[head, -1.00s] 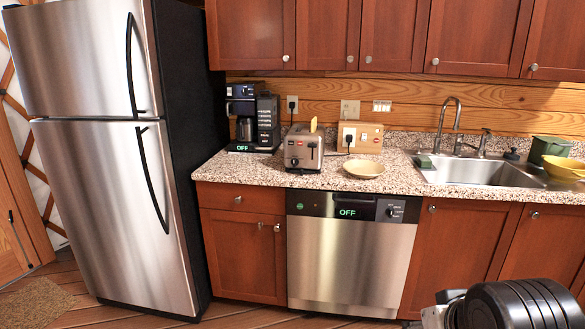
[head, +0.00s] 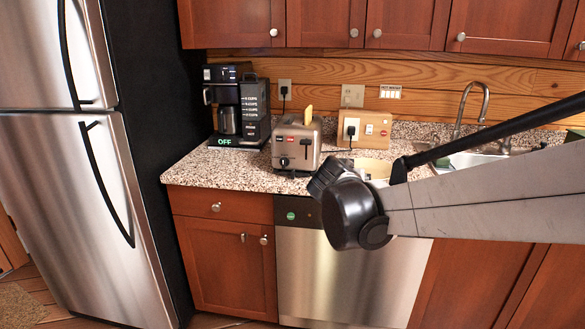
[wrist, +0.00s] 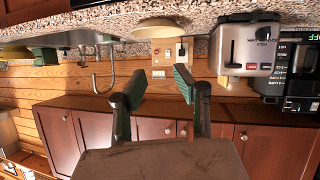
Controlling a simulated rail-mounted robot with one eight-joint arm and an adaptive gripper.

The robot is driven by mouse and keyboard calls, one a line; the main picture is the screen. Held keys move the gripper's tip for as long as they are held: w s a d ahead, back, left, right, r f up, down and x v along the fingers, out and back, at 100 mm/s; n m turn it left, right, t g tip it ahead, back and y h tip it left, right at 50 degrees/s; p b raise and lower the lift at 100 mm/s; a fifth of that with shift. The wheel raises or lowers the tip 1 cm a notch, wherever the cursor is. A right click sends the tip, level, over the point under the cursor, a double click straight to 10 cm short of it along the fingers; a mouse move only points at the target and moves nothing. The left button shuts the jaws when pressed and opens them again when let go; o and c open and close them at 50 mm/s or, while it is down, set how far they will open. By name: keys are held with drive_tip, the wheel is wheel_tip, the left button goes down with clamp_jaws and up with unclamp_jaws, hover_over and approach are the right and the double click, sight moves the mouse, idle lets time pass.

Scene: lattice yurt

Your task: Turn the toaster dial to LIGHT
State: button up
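The toaster (head: 297,146) is a silver box with a slice of bread (head: 308,115) sticking out of its top. In the wrist view, which is upside down, the toaster (wrist: 246,48) is at the upper right. My gripper (wrist: 160,76) is open and empty, with its two green-padded fingers spread apart, left of the toaster in that view and apart from it.
A coffee maker (head: 237,108) showing OFF stands left of the toaster. A pale yellow bowl (head: 372,166) is to its right, partly behind my arm. A wooden outlet panel (head: 364,128) is behind. Granite counter (head: 195,168) is clear in front of the coffee maker.

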drive_tip(key=w+a+f+t, duration=0.3)
drive_tip(key=w+a+f, duration=0.1)
drive_tip(key=w+a, duration=0.6)
drive_tip(key=n+t+y+b, duration=0.1)
drive_tip(key=t+y+b, duration=0.1)
approach(283, 164)
drive_tip(key=shift+y, duration=0.4)
drive_tip(key=w, duration=0.3)
drive_tip(key=w+d, duration=0.1)
drive_tip(key=w, duration=0.5)
drive_tip(key=shift+d+b, duration=0.25)
drive_tip(key=shift+b, duration=0.15)
clamp_jaws()
